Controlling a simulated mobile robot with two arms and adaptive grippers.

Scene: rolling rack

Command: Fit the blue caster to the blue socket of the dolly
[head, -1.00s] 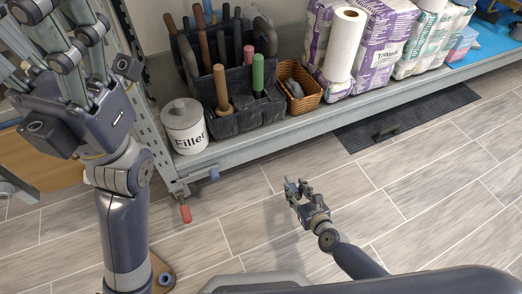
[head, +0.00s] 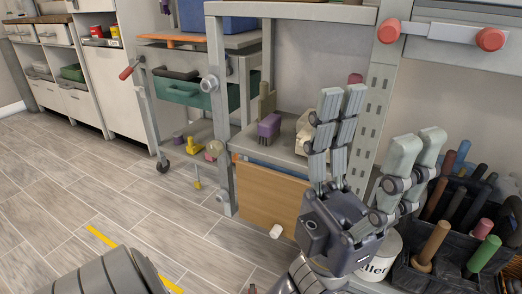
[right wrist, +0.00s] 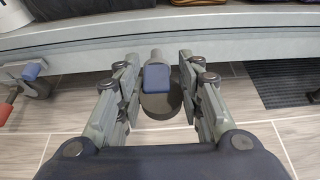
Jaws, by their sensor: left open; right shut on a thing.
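In the right wrist view my right gripper (right wrist: 158,62) is shut on the blue caster (right wrist: 157,78). Its blue body and grey stem lie between the fingers, and its dark wheel is on the near side. In the head view my left gripper (head: 365,130) is open and empty, fingers upward, in front of the shelving. My right gripper is outside the head view. I cannot identify the dolly or its blue socket. A blue part (right wrist: 34,70) shows under the rack's edge at the left of the right wrist view; I cannot tell what it is.
A cart with a teal drawer (head: 190,91) stands at the left, with small purple and yellow parts on its low shelf. A purple part (head: 268,127) sits on the bench shelf. A tool caddy (head: 440,272) and a filler tub (head: 381,260) are at right. The left floor is largely open.

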